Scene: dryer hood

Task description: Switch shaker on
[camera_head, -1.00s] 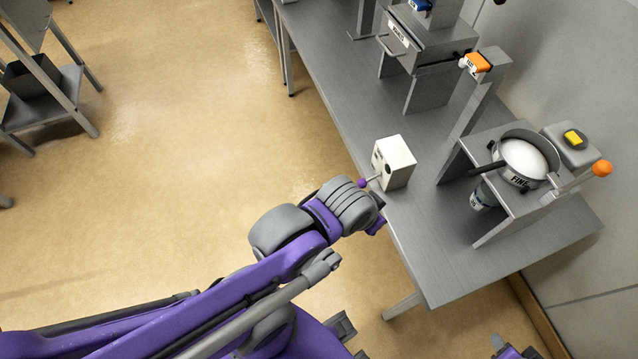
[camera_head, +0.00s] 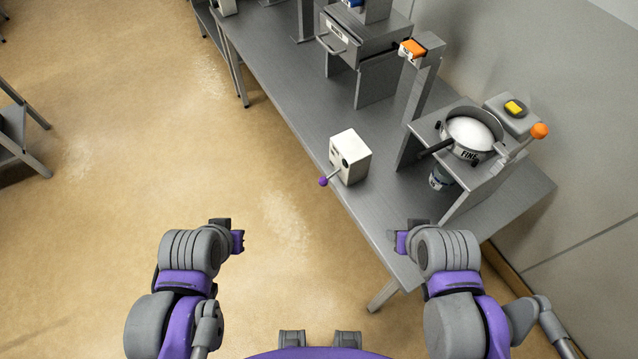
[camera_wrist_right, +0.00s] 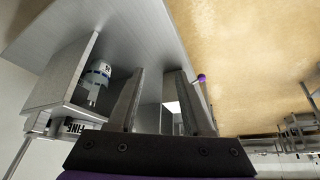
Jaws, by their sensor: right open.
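The sieve marked FINE (camera_head: 471,134), holding white material, sits on a grey metal stand (camera_head: 462,187) at the right of the bench. A lever with an orange ball (camera_head: 540,131) and a box with a yellow button (camera_head: 513,107) are beside it. A white box (camera_head: 351,155) with a purple-knobbed lever (camera_head: 323,181) stands at the bench's front edge. My right gripper (camera_head: 402,242) is open and empty near the front edge, below the stand. The right wrist view shows its spread fingers (camera_wrist_right: 160,75) and the purple knob (camera_wrist_right: 201,77). My left gripper (camera_head: 238,241) is over the floor; its jaws are unclear.
A labelled cup (camera_head: 439,178) is under the stand. A grey post with an orange switch (camera_head: 413,48) rises behind it. A drawer unit (camera_head: 362,45) stands farther back on the bench (camera_head: 290,100). Open floor lies left of the bench; a wall is behind it.

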